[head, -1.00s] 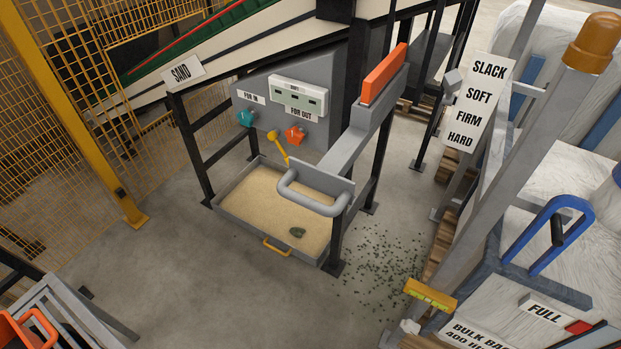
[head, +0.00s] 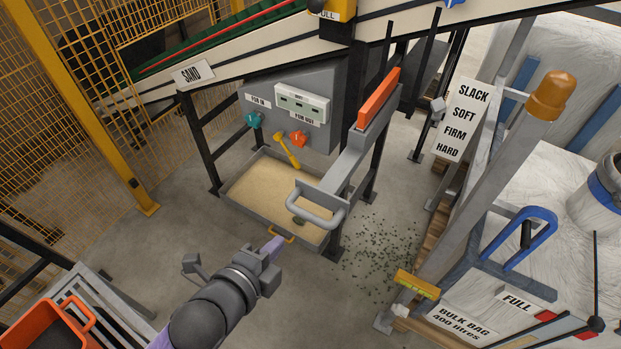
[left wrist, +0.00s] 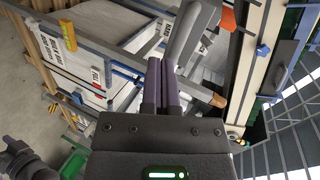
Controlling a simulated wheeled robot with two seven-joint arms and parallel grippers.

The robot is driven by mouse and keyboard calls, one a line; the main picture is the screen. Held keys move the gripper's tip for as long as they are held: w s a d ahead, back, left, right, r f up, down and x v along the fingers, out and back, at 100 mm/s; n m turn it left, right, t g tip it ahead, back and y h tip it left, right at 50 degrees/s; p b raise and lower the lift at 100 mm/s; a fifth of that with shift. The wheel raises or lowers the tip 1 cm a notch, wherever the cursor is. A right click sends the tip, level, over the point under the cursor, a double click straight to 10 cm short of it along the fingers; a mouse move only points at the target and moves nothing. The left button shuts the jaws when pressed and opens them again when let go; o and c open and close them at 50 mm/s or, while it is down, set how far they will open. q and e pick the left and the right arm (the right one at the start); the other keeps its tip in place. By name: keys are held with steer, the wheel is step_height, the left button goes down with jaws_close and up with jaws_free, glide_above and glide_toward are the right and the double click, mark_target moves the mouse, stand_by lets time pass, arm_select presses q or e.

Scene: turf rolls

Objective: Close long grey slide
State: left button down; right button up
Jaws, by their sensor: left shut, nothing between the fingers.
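The long grey slide (head: 357,153) sticks out toward me from under the conveyor, beside the grey hopper. It has an orange strip (head: 378,98) on top and a grey loop handle (head: 322,220) at its near end. My left gripper (head: 273,246) is below and left of the handle in the head view, apart from it. Its purple fingers (left wrist: 162,84) are together and empty. In the left wrist view, a grey tube (left wrist: 192,42), apparently that handle, passes close to the right of the fingers. My right gripper is not identifiable.
A post and bulk bag frame (head: 480,190) stand right. An orange crate (head: 45,325) is at lower left. Floor between is clear except for green bits.

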mark_target(321, 196)
arm_select(q)
step_height(321, 196, up, 5)
steer(key=d+m+h, duration=0.1)
steer(key=d+m, duration=0.1)
steer(key=x, duration=0.2)
steer(key=b+x, duration=0.1)
steer(key=x, duration=0.5)
steer(key=shift+w+a+f, duration=0.1)
steer(key=shift+w+f, duration=0.1)
steer(key=shift+f, duration=0.15)
steer(key=shift+w+d+f+b, duration=0.1)
steer(key=shift+w+d+b, duration=0.2)
steer(key=shift+w, duration=0.1)
arm_select(e)
steer(key=shift+d+f, duration=0.35)
steer(key=shift+f, duration=0.05)
steer(key=shift+a, duration=0.1)
arm_select(q)
steer(key=shift+w, duration=0.1)
arm_select(e)
steer(key=shift+a, duration=0.1)
